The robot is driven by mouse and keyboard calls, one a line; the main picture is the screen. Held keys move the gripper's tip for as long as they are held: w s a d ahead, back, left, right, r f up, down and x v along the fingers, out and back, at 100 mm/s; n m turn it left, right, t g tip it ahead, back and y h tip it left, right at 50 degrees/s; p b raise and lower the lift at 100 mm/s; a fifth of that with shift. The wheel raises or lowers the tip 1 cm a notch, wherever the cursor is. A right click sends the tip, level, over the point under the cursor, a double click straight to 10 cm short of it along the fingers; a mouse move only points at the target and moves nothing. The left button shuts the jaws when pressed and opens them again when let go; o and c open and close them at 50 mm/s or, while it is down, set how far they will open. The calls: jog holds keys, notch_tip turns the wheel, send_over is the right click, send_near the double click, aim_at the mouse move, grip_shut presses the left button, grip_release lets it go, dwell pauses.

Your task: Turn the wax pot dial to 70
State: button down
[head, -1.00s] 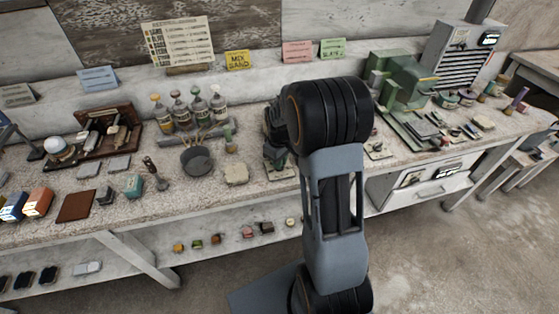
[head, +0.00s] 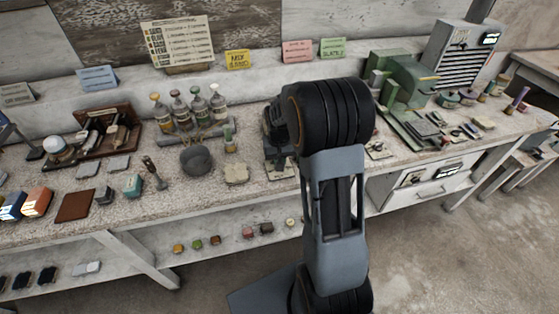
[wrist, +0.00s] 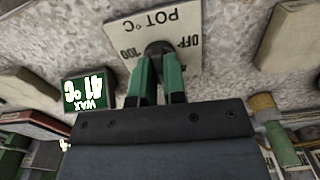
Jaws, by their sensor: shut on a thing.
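The pot dial's pale plate (wrist: 186,62) fills the upper middle of the wrist view, upside down, with "POT °C", "OFF" and "100" legible. My gripper (wrist: 159,68) has its two green fingers shut on the dark round dial knob (wrist: 158,47). The fingers hide part of the dial, so I cannot read where the knob points. A small green display (wrist: 88,91) beside the plate reads "WAX 41 °C".
In the head view a dark round pot (head: 196,160) and several capped bottles (head: 188,108) stand left of my arm. A green machine (head: 398,85) stands to the right. In the wrist view, pale blocks (wrist: 290,38) flank the dial on the speckled bench top.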

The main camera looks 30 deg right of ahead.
jog(key=m, duration=0.5)
jog(key=shift+m, duration=0.4)
dwell(0.5)
jog(key=c, duration=1.2)
grip_release()
notch_tip(320, 180, up, 14)
jog(key=shift+f, duration=0.1)
